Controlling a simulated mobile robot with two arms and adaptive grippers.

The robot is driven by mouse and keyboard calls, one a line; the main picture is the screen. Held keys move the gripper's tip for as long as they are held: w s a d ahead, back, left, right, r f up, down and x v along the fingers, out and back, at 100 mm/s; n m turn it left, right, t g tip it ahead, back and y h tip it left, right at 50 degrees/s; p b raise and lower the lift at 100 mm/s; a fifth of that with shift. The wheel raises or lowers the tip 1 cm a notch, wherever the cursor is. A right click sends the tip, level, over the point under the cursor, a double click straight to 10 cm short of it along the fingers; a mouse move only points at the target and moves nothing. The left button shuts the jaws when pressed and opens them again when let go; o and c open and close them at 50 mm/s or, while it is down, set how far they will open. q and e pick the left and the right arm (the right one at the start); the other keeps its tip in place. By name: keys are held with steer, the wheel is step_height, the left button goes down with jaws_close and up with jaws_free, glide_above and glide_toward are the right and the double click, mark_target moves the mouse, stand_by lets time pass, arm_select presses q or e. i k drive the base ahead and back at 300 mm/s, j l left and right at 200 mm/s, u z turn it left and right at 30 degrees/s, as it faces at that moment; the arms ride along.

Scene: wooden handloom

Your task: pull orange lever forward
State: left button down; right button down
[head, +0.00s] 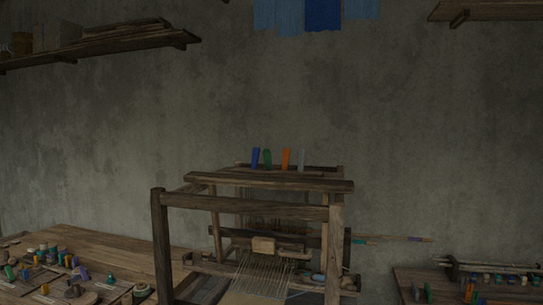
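The orange lever (286,159) stands nearly upright on top of the wooden handloom (250,209), at its rear top beam. To its left stand a blue lever (255,158) and a green lever (267,159); a grey lever (302,160) stands to its right. All the levers are small in this view. Neither of my grippers shows in the head view, and nothing is seen touching the orange lever.
A wooden table (110,245) with several spools and small items stands at the left. Another table (405,275) with colored items is at the right. Shelves (100,45) and blue cloths (322,14) hang on the wall. The space above the loom is clear.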

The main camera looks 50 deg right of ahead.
mark_target(286, 152)
steer(key=k+l+u, duration=0.1)
steer(key=k+l, duration=0.35)
steer(key=l, duration=0.25)
steer(key=k+l+u, duration=0.1)
steer(key=k+l, duration=0.4)
steer(key=l, duration=0.15)
steer(key=k+l+u, duration=0.1)
steer(key=k+l, duration=0.45)
steer(key=l, duration=0.05)
